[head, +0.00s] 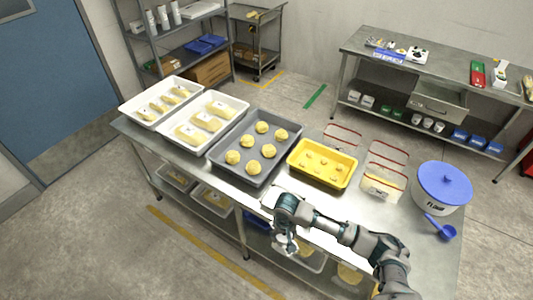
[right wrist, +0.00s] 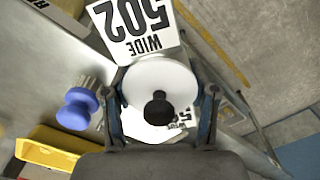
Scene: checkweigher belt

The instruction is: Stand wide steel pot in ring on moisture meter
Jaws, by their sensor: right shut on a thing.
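My right gripper (head: 287,236) hangs over the front edge of the steel table in the head view. In the right wrist view its fingers (right wrist: 162,97) are shut on a round pale piece with a black knob, which I take to be the wide steel pot (right wrist: 160,78). A white card (right wrist: 137,27) reading "502 WIDE" shows just beyond it; I cannot tell whether it is attached. Another white piece with black digits is partly hidden below the pot. The moisture meter and its ring cannot be made out clearly. My left gripper is not in view.
A blue knob-shaped piece (right wrist: 77,108) stands left of my right gripper. On the table (head: 225,185) are a yellow tray (head: 318,182), a grey tray (head: 228,171) of dough, red-rimmed containers (head: 388,152), a blue-lidded flour tub (head: 440,203) and a blue scoop (head: 447,232).

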